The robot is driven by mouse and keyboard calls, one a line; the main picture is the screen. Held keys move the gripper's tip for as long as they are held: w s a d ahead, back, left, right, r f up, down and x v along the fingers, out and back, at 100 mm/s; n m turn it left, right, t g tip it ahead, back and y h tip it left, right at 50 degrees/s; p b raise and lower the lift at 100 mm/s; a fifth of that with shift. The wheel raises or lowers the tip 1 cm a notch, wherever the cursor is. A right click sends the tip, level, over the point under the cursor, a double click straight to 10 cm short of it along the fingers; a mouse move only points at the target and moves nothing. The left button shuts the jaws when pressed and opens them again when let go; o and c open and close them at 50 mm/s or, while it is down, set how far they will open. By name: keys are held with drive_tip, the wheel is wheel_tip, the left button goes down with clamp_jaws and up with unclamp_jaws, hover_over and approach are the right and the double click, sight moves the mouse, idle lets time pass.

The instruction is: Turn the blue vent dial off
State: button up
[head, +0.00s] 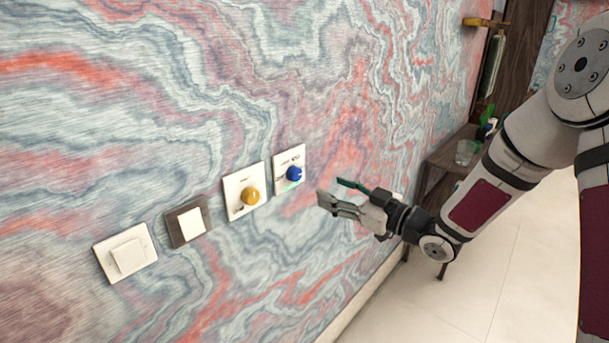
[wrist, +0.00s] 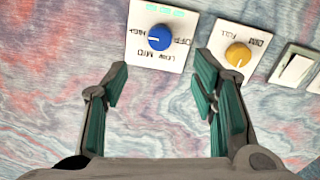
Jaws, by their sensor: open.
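The blue vent dial (head: 294,173) sits on a white plate on the wall, the rightmost in the head view. In the wrist view the blue dial (wrist: 160,37) is at the upper middle, and its print appears upside down. Its white mark points left, towards the HIGH label; OFF is on the right, LOW and MID below. My gripper (head: 335,195) is to the right of the dial, apart from it. In the wrist view my gripper (wrist: 162,88) is open and empty, with the dial beyond the gap between its green-padded fingers.
A yellow dial (head: 250,195) is next to the blue one; it also shows in the wrist view (wrist: 238,54). Two switches (head: 190,224) (head: 127,253) follow to the left. A brown table (head: 445,160) with a glass stands against the wall at the right.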

sight(298, 174)
drive_tip(key=x, duration=1.1)
drive_tip(key=shift+p, duration=0.3)
drive_tip(key=c, duration=1.2)
